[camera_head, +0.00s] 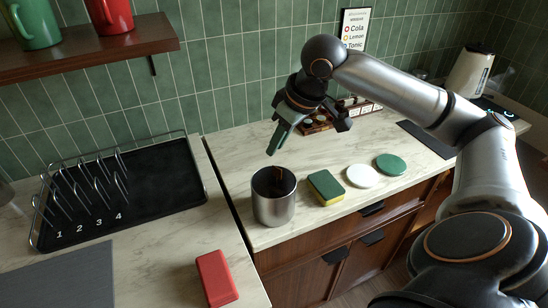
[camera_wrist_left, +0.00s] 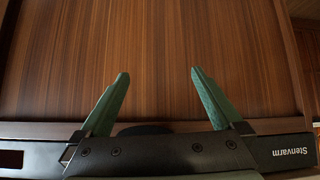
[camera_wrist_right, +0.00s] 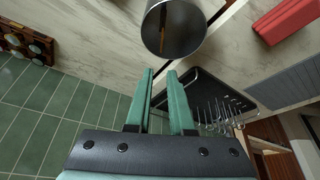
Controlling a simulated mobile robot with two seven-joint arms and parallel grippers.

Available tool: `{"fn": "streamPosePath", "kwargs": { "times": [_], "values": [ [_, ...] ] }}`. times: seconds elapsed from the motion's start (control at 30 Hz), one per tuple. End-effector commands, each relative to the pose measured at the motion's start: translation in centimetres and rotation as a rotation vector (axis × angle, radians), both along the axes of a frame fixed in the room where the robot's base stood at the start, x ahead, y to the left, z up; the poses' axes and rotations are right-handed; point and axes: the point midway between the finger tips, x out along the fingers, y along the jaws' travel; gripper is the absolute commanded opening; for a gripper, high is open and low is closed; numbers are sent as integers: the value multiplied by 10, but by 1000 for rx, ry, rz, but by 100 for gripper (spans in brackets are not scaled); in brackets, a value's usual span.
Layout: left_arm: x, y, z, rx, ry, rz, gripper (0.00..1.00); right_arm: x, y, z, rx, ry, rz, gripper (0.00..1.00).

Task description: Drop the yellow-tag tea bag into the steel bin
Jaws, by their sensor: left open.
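The steel bin (camera_head: 273,208) stands upright near the front left end of the right counter; its open mouth shows in the right wrist view (camera_wrist_right: 184,46). A thin brownish strip shows inside the bin; I cannot tell whether it is an object or a reflection. My right gripper (camera_head: 273,150) is above and behind the bin, pointing down. Its fingers (camera_wrist_right: 160,73) are narrowly apart with nothing visible between them. I cannot make out the yellow-tag tea bag in any view. My left gripper (camera_wrist_left: 158,76) is open and empty, facing a wooden panel.
A green-and-yellow sponge (camera_head: 326,188), white disc (camera_head: 361,176) and green disc (camera_head: 390,164) lie right of the bin. A wooden caddy (camera_wrist_right: 25,42) stands by the wall. A black tray (camera_head: 170,178) with wire rack and a red block (camera_head: 215,278) are on the left counter.

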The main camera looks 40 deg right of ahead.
Motion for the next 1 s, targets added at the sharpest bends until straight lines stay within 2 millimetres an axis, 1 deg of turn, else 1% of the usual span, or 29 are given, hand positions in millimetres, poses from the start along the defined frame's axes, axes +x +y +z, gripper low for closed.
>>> {"fn": "streamPosePath", "kwargs": {
  "times": [0.03,0.1,0.13,0.37,0.47,0.57,0.8,0.9,1.0],
  "values": [
    [0,0,0,0,-1,0,100,0,0,0,0,0,0,28],
    [0,0,0,0,-1,0,100,0,0,0,0,0,0,36],
    [0,0,0,0,-1,0,100,0,0,0,0,0,0,38],
    [1,0,1,0,-2,0,100,0,0,0,0,0,0,38],
    [1,0,2,0,-2,0,100,-2,0,5,0,-1,0,38],
    [1,0,3,0,-2,0,100,-6,-2,18,-1,-4,-1,38],
    [1,0,12,-1,-3,0,100,-25,-6,67,-1,-6,-1,38],
    [1,0,16,-1,-3,0,100,-33,-7,86,0,-5,0,38],
    [1,0,20,-1,-3,0,100,-39,-8,101,1,-4,0,38]
  ]
}}
